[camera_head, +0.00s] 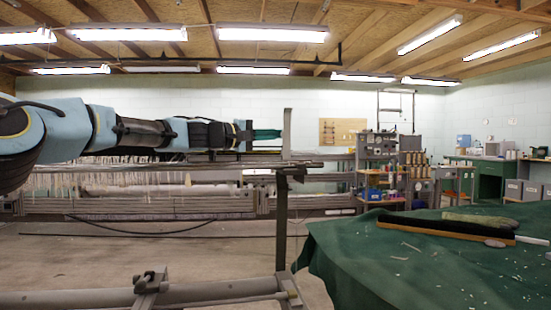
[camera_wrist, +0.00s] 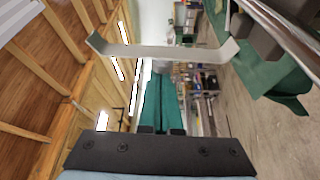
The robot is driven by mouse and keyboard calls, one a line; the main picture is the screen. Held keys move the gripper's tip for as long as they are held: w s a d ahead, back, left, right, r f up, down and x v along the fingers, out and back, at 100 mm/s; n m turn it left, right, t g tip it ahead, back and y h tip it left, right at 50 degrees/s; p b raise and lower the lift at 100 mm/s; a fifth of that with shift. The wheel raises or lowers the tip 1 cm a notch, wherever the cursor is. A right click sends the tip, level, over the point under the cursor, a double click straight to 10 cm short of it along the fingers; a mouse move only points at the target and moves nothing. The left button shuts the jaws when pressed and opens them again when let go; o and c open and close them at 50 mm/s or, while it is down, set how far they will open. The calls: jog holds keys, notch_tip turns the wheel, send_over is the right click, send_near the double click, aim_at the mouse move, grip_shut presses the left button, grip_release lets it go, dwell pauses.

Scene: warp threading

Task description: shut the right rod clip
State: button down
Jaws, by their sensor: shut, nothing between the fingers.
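A pale metal strap, which looks like the right rod clip (camera_head: 287,130), stands upright above the end of the long rods, so it looks open. In the wrist view the clip (camera_wrist: 165,51) is a pale bar with bent ends, crossing ahead of my fingertips. My gripper (camera_head: 279,134) comes in level from the left. Its green fingers are shut together and empty, with their tips close to the left side of the clip. The wrist view shows the shut gripper (camera_wrist: 163,78) just short of the bar. I cannot tell whether they touch.
The rods (camera_head: 230,164) run left from a dark post (camera_head: 281,225). A green-covered table (camera_head: 400,265) with a brush stands at the front right. Shelves with thread cones (camera_head: 385,175) are behind.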

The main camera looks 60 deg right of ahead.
jog(key=s+a+m+b, duration=0.1)
jog(key=b, duration=0.3)
jog(key=s+a+b, duration=0.1)
jog(key=a+b, duration=0.1)
jog(key=b, duration=0.2)
jog(key=shift+s+r+m, duration=0.2)
jog(key=shift+s+m, duration=0.05)
jog(key=shift+m, duration=0.15)
jog(key=shift+s+a+b, duration=0.85)
jog(key=shift+a+b, duration=0.1)
jog(key=shift+b, duration=0.65)
jog(key=shift+s, duration=0.1)
jog(key=shift+r, duration=0.3)
notch_tip(320, 180, up, 4)
jog(key=p, duration=0.3)
jog(key=b, duration=0.3)
send_near(287, 132)
jog(key=shift+w+a+r, duration=0.45)
jog(key=shift+w+a, duration=0.3)
jog(key=shift+a, duration=0.15)
